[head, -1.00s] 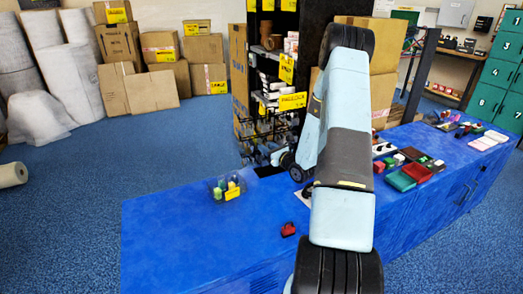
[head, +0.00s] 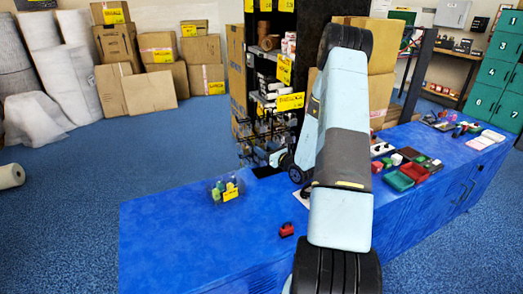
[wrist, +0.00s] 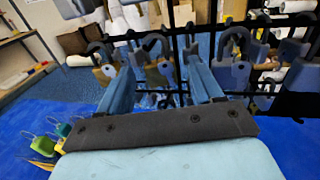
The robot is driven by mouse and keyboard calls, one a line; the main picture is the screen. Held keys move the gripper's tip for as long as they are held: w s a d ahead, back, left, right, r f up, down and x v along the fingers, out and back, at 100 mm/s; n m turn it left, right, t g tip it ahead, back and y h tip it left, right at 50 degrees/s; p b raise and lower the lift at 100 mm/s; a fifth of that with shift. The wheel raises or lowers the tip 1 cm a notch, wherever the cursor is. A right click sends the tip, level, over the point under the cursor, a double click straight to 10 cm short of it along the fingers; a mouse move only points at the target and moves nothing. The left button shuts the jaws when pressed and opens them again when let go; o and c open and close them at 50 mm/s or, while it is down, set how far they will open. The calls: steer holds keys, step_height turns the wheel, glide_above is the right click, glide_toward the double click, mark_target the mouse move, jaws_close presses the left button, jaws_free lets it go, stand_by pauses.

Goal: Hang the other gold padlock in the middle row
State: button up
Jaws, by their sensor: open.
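A black wire rack (head: 262,132) with several hanging padlocks stands at the table's far edge in the head view. In the wrist view, a dull gold-brown padlock (wrist: 158,74) hangs by its shackle between my open fingers. My gripper (wrist: 158,68) is open and reaches toward the rack; whether a finger touches a padlock is unclear. In the head view my gripper (head: 279,158) is small beside the rack.
A clear bin (head: 218,196) with green and yellow padlocks sits on the blue table (head: 165,235); padlocks also show in the wrist view's lower left (wrist: 75,130). A red padlock (head: 287,229) lies nearer. Trays (head: 398,180) stand at right. The table's left part is clear.

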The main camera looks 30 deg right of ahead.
steer(key=v, duration=1.3)
steer(key=s+a+r+n+g+y, duration=0.1)
steer(key=a+r+n+g+y, duration=0.5)
steer(key=a+r+n+y, duration=0.5)
steer(key=s+a+r+n+g+h, duration=0.1)
steer(key=s+a+r+n+g, duration=0.3)
steer(key=a, duration=0.3)
steer(key=s+a+r+n+g+h, duration=0.2)
steer(key=s+a+r+n+g, duration=0.2)
steer(key=a, duration=0.2)
steer(key=s+a+r+n+g+h, duration=0.1)
steer(key=s+r+n+h, duration=0.15)
steer(key=s+n, duration=0.2)
steer(key=s+a+r+n+g+h, duration=0.1)
steer(key=s+a+n+g+h, duration=0.15)
steer(key=s, duration=0.35)
steer(key=s+d+r+n+t+h, duration=0.5)
steer(key=s+r+n+h, duration=0.1)
steer(key=r+n+h, duration=0.1)
steer(key=shift+s+d+r+t, duration=0.35)
steer(key=shift+r, duration=0.55)
